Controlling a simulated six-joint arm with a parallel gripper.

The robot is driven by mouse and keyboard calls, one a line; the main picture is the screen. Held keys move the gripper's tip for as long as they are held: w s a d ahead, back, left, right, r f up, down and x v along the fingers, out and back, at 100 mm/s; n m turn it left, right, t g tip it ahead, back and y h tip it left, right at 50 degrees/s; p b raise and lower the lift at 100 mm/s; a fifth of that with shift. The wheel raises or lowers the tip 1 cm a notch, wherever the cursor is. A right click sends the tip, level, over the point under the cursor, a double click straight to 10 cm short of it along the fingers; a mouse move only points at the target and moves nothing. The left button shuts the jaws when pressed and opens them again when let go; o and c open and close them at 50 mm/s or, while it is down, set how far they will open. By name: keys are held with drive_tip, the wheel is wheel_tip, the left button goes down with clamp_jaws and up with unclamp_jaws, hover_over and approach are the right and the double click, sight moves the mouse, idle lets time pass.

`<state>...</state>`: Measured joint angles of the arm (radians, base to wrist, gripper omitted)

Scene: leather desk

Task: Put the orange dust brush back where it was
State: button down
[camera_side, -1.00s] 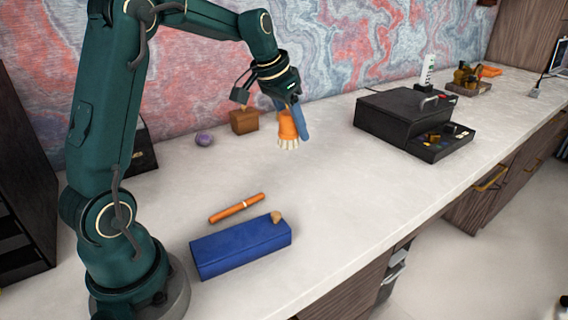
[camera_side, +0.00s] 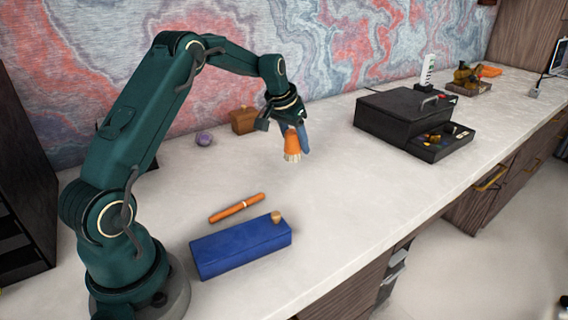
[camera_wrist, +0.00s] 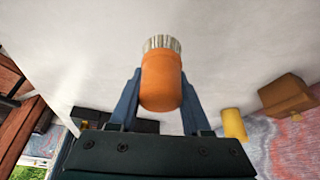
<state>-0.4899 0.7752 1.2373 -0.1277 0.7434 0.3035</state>
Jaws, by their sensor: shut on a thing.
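The orange dust brush (camera_side: 291,145) has pale bristles that point down in the side view. My gripper (camera_side: 298,138) is shut on its orange body, with one blue finger showing beside it. In the wrist view the brush (camera_wrist: 161,80) sits between the two blue fingers of my gripper (camera_wrist: 160,95), bristles at the far end. The brush is upright or slightly tilted. I cannot tell for sure whether the bristles touch the desk.
A blue box (camera_side: 240,247) and an orange pen-like stick (camera_side: 236,208) lie at the front. A brown wooden block (camera_side: 243,121) and a purple stone (camera_side: 204,139) are at the back. A black case (camera_side: 404,112) with an open drawer stands to the right. The middle desk is clear.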

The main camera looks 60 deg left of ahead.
drive_tip(key=shift+w+d+f, duration=0.55)
drive_tip(key=shift+w, duration=0.1)
drive_tip(key=shift+f, duration=2)
drive_tip(key=shift+f, duration=0.15)
drive_tip(key=shift+c, duration=1.8)
unclamp_jaws()
